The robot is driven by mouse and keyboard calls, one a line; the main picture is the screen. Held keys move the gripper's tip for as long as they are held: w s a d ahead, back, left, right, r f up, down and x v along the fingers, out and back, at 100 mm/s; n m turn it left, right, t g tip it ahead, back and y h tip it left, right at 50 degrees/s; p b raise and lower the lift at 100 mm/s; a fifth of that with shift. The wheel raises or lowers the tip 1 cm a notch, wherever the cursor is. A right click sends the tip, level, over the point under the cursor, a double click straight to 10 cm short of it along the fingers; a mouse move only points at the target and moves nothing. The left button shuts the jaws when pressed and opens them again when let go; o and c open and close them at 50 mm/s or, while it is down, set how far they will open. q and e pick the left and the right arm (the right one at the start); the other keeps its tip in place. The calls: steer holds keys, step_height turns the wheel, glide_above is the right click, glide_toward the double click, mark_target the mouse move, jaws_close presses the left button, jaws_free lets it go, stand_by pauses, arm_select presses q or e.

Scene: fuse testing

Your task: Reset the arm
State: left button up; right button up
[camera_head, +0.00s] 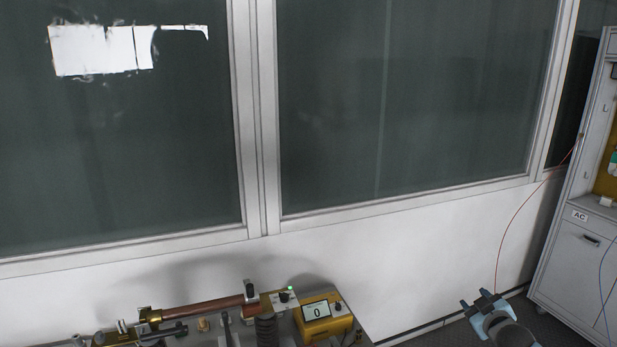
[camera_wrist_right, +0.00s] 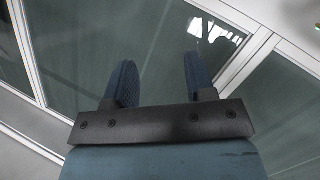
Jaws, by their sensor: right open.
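My right gripper (camera_head: 483,302) shows at the lower right of the head view, beside the workbench and apart from it. In the right wrist view its two blue fingers (camera_wrist_right: 160,82) stand apart with nothing between them. Behind them are only window panes and white frames. My left gripper does not show in either view.
A bench (camera_head: 371,340) at the bottom of the head view carries a copper-coloured tube (camera_head: 205,314) and a yellow meter (camera_head: 322,318) reading 0. A grey cabinet (camera_head: 568,265) marked AC stands at the right, with thin red (camera_head: 512,222) and blue wires. Windows fill the back.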

steer(key=s+a+f+g+y, duration=0.2)
steer(key=s+a+f+y, duration=0.1)
steer(key=s+a+f, duration=1.3)
steer(key=s+a+f+m+g, duration=0.1)
steer(key=s+a, duration=0.5)
steer(key=s, duration=0.4)
steer(key=s+a+f+m+g+y, duration=0.1)
steer(key=s+a, duration=0.5)
steer(key=s, duration=0.5)
steer(key=shift+m+g+y, duration=0.3)
